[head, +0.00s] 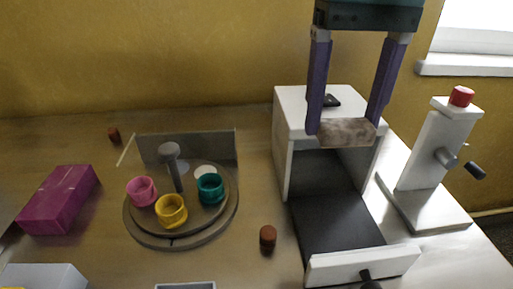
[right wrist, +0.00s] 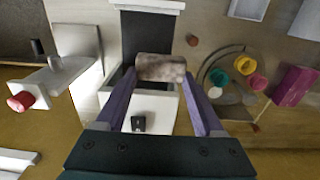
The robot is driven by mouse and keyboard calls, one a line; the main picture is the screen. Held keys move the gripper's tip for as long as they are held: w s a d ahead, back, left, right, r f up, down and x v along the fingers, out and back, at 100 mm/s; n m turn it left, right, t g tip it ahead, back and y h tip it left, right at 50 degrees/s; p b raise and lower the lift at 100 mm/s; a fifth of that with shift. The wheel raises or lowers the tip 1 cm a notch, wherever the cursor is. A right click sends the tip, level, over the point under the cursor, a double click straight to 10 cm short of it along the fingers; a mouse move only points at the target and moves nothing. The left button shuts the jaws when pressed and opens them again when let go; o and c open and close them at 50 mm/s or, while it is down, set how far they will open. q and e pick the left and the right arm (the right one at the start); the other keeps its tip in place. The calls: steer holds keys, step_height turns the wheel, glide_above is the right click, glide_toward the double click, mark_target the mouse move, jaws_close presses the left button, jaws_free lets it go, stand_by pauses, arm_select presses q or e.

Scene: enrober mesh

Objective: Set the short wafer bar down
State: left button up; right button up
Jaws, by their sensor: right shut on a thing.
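The short wafer bar (head: 346,132) is a mottled brown-grey block. My right gripper (head: 341,130), with two purple fingers, is shut on it across its ends and holds it level. In the head view the bar appears in front of the upper opening of the white machine (head: 289,110), above its dark belt (head: 332,222). The right wrist view also shows the bar (right wrist: 161,67) between the fingertips, with the white housing (right wrist: 152,103) behind it. How high the bar is above the belt is hard to tell. My left gripper is not in view.
A round turntable (head: 183,238) with pink, yellow and teal cups stands left of the machine. A magenta box (head: 58,199) lies farther left. A brown cylinder (head: 268,236) stands near the belt. A white stand with a red knob (head: 461,96) stands at right.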

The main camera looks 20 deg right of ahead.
steer(key=b, duration=0.1)
glide_above(319, 225)
step_height(319, 225, down, 11)
steer(key=shift+f, duration=0.2)
step_height(319, 225, down, 5)
steer(key=shift+f+b, duration=0.1)
steer(key=shift+b, duration=0.6)
steer(key=o, duration=1)
steer(key=shift+f, duration=0.1)
step_height(319, 225, up, 12)
steer(key=shift+r+p, duration=0.2)
steer(key=shift+p, duration=0.95)
